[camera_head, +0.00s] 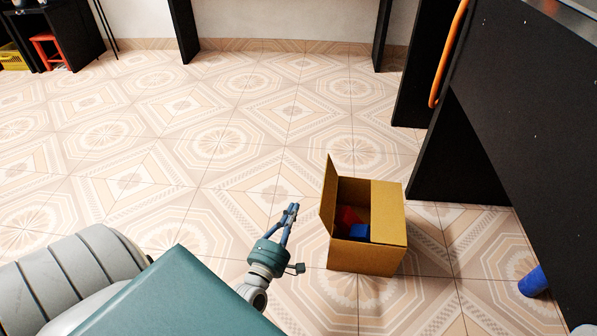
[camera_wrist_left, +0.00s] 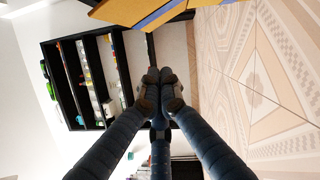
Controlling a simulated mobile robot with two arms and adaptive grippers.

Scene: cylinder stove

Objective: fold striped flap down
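A brown cardboard box (camera_head: 365,262) stands on the floor, right of my left gripper (camera_head: 291,208). Its left flap (camera_head: 328,195) stands up; no stripe shows on it in the head view. Its right flap (camera_head: 388,212) lies flat over the right part of the opening. A red item (camera_head: 348,215) and a blue item (camera_head: 359,231) show inside. In the left wrist view, a tan cardboard panel with a blue-grey stripe (camera_wrist_left: 165,14) shows at the top edge, apart from the fingertips (camera_wrist_left: 158,78). The left fingers are together with nothing between them. My right gripper is out of view.
A black counter (camera_head: 520,110) with an orange handle (camera_head: 447,55) stands right of the box. A blue cylinder (camera_head: 533,282) is on the floor by it. A red stool (camera_head: 47,48) is at the far left. The tiled floor behind the box is clear.

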